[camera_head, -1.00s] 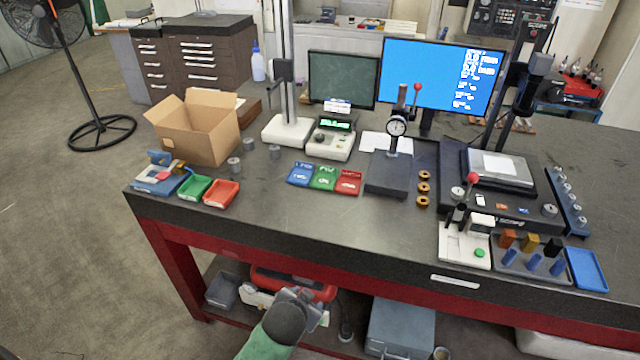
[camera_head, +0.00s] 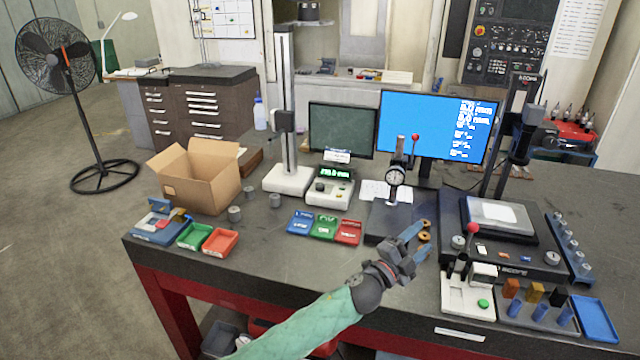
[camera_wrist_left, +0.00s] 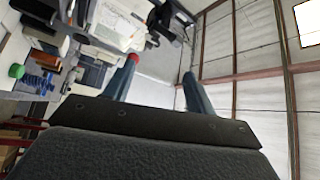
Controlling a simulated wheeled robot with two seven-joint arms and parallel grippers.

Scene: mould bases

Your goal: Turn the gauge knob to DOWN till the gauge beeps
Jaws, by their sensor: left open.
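The tall height gauge has a white base (camera_head: 289,180) and a column (camera_head: 287,110) with a dark slider (camera_head: 284,121). Beside it stands a white readout box (camera_head: 331,190) with a green lit display (camera_head: 333,172). A small dark knob (camera_head: 320,187) is on its front; its markings are too small to read. My left gripper (camera_head: 420,240) is open and empty over the bench, to the right of and nearer than the readout box, apart from it. Its two blue fingers (camera_wrist_left: 160,68) are spread in the wrist view. My right gripper is not in view.
Blue, green and red trays (camera_head: 348,232) lie in front of the readout box. A cardboard box (camera_head: 200,178) stands left.

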